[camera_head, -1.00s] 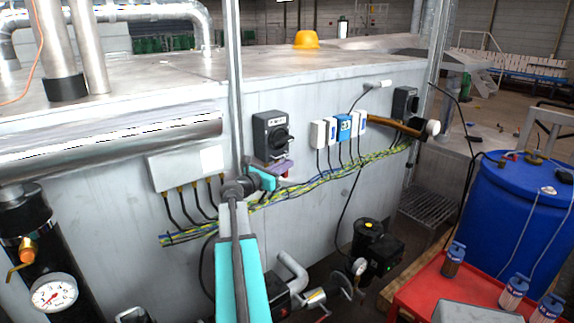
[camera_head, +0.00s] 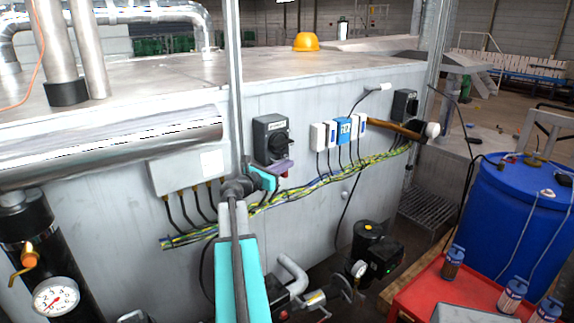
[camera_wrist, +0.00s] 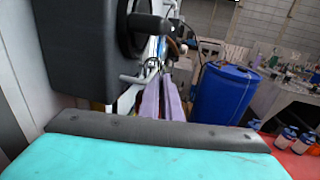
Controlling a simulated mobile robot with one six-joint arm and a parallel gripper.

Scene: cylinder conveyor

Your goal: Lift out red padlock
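My gripper (camera_head: 284,166) has purple fingers and is just below the dark switch box (camera_head: 271,139) on the grey wall. A small reddish spot (camera_head: 284,174), possibly the red padlock, shows at the fingertips in the head view; most of it is hidden. In the wrist view the two purple fingers (camera_wrist: 162,98) lie close together with a narrow gap. A thin bright metal loop shows near their tips, but no clear padlock body. I cannot tell whether the fingers hold anything. The dark switch box (camera_wrist: 95,50) fills the wrist view's upper left, close to the fingers.
Yellow-green cables (camera_head: 330,178) run along the wall below the gripper. Several white and blue boxes (camera_head: 343,131) and a second dark switch (camera_head: 404,104) are to the right. A blue barrel (camera_head: 515,215) and a red table (camera_head: 425,300) stand at right.

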